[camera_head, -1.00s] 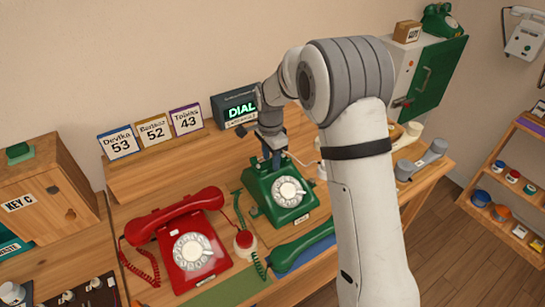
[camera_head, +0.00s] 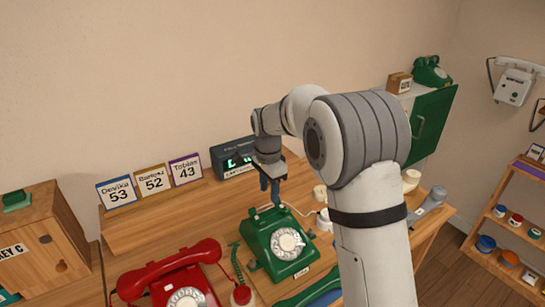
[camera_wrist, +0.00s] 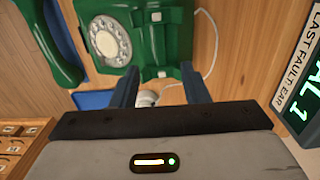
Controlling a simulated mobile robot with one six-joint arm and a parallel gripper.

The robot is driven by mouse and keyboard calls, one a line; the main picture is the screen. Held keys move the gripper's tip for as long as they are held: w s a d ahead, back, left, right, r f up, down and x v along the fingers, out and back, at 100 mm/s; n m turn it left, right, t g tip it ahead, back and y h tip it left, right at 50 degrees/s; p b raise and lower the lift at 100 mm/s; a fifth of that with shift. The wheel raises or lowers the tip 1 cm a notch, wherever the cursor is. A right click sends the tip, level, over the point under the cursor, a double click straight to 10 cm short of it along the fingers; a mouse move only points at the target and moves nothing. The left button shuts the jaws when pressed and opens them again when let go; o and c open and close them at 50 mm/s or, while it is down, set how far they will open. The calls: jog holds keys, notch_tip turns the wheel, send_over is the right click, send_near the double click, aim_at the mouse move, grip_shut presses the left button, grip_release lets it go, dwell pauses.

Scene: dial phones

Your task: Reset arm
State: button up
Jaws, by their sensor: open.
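My gripper (camera_head: 270,187) hangs above the back of the green dial phone (camera_head: 284,244), in front of the dark display box. In the wrist view, my gripper (camera_wrist: 158,85) has its two blue fingers spread apart with nothing held between them. The green phone also shows in the wrist view (camera_wrist: 150,35), beyond the fingertips, with its white dial. Its green handset (camera_head: 312,292) lies off the phone, on the table in front. The fingers appear clear of the phone.
A red phone (camera_head: 170,272) stands to the left. A lit display box (camera_head: 232,158) and name cards (camera_head: 152,182) stand on the raised shelf behind. A green-doored cabinet (camera_head: 430,122) is at the right. The wall space above is free.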

jog(key=s+d+r+n+t, duration=0.1)
jog(key=s+d+r+n, duration=0.3)
jog(key=s+d, duration=0.5)
jog(key=s+d+r+n+t, duration=0.1)
jog(key=s+d+r+n, duration=0.4)
jog(key=s, duration=0.6)
jog(key=s+d+f+n, duration=0.2)
jog(key=s+d, duration=0.2)
jog(key=s, duration=0.5)
jog(key=shift+f+t, duration=0.35)
jog(key=shift+t, duration=0.05)
